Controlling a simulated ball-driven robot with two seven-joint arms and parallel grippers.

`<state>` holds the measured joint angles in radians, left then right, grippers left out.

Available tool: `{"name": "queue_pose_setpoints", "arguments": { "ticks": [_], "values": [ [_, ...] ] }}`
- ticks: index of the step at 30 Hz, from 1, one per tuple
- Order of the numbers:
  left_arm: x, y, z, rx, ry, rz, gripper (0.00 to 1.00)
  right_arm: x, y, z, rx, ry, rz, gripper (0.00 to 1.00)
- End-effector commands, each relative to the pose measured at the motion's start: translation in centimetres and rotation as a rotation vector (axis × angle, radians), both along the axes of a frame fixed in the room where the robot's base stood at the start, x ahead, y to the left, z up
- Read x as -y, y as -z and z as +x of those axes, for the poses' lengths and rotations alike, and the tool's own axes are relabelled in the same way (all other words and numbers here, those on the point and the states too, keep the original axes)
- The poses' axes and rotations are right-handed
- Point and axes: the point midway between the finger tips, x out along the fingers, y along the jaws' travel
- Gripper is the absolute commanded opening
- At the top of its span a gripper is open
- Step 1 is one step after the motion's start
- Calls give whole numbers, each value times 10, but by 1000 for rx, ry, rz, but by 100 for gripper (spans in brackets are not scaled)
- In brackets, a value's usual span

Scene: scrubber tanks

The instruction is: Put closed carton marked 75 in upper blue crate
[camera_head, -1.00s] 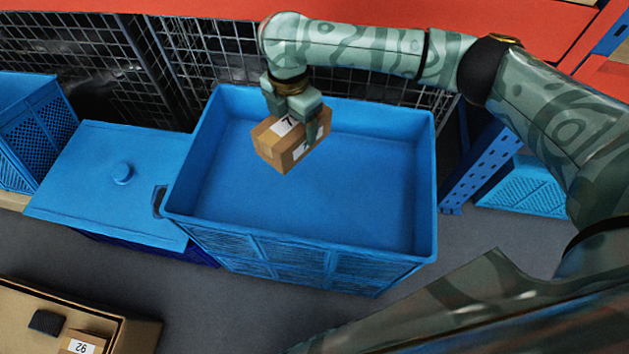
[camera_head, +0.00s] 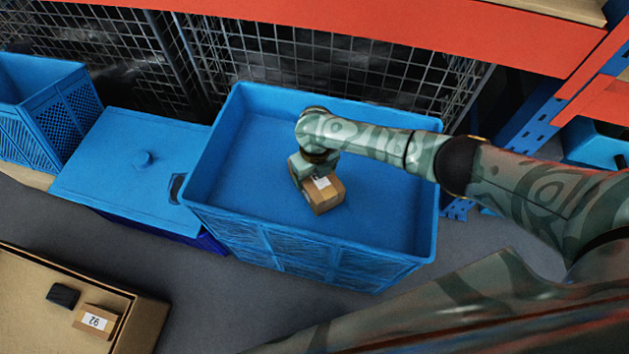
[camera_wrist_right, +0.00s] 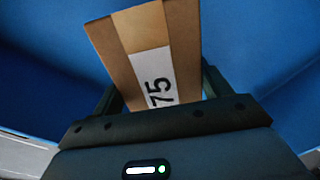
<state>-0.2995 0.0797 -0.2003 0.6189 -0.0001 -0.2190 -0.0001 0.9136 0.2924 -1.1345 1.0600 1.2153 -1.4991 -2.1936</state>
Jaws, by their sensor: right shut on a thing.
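The closed brown carton (camera_head: 325,196) has a white label, and the wrist view shows the carton (camera_wrist_right: 122,48) marked 75. My right gripper (camera_head: 308,178) is shut on it; in the wrist view the two fingers (camera_wrist_right: 160,92) stand on either side of the carton. The carton is inside the open blue crate (camera_head: 300,262), low between its walls. I cannot tell whether it touches the crate floor. Apart from the carton, the visible crate floor is bare. My left gripper is not in view.
A blue lidded box (camera_head: 120,165) stands left of the crate, and another blue crate (camera_head: 40,115) is at far left. An open cardboard box (camera_head: 30,290) at lower left holds a carton marked 92 (camera_head: 97,321) and a dark block (camera_head: 63,295). Wire mesh (camera_head: 330,65) rises behind.

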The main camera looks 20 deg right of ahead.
Motion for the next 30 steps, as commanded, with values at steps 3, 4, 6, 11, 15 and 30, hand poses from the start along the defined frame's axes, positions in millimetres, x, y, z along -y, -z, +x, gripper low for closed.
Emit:
{"name": "queue_pose_setpoints", "arguments": {
  "ticks": [3,4,6,11,15,30],
  "values": [
    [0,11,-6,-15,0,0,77,0,22,0,-4,0,-1,45],
    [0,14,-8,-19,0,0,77,0,28,0,-4,0,-1,45],
    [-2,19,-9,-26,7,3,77,0,41,-1,-5,-1,-1,45],
    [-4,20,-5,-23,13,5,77,0,44,1,2,0,0,45],
    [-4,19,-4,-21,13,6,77,0,43,1,3,0,1,45],
    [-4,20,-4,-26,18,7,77,0,45,1,2,0,-1,99]
  ]
}}
